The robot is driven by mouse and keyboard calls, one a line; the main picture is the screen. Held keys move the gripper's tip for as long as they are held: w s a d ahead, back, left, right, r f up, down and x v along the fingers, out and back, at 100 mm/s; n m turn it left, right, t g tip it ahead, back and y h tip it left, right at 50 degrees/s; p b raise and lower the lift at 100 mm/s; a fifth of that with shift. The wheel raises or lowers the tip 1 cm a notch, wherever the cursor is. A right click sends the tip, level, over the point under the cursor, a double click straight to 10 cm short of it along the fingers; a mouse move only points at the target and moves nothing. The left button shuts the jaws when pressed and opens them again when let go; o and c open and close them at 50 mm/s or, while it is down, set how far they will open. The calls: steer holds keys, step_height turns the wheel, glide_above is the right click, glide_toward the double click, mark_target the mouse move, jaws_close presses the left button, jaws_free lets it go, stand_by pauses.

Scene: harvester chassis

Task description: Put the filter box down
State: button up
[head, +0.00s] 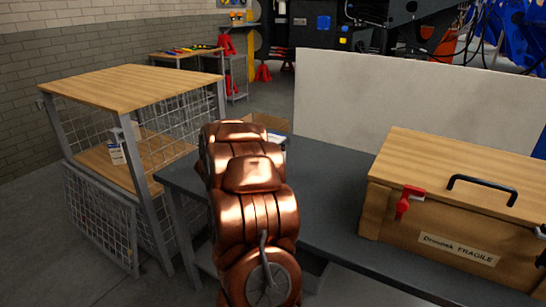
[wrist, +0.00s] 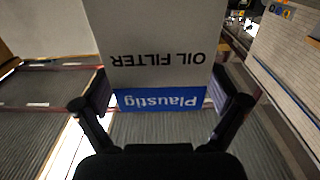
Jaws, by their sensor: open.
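The filter box (wrist: 155,40), white with "OIL FILTER" and a blue "Plaustig" band, fills the upper middle of the wrist view, its print upside down. My gripper (wrist: 163,93) is open, with one dark finger on each side of the box's near end. I cannot tell whether the fingers touch it. In the head view my copper arm hides the gripper and most of what is behind it. A small white and blue patch (head: 277,138) shows just right of the arm; I cannot tell if it is the filter box.
The dark table (head: 325,190) carries a wooden crate (head: 450,195) marked fragile at right, and a pale panel (head: 400,105) stands behind. A brown carton (head: 270,122) shows behind my arm.

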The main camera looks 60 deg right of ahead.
jaws_close()
stand_by(0.9)
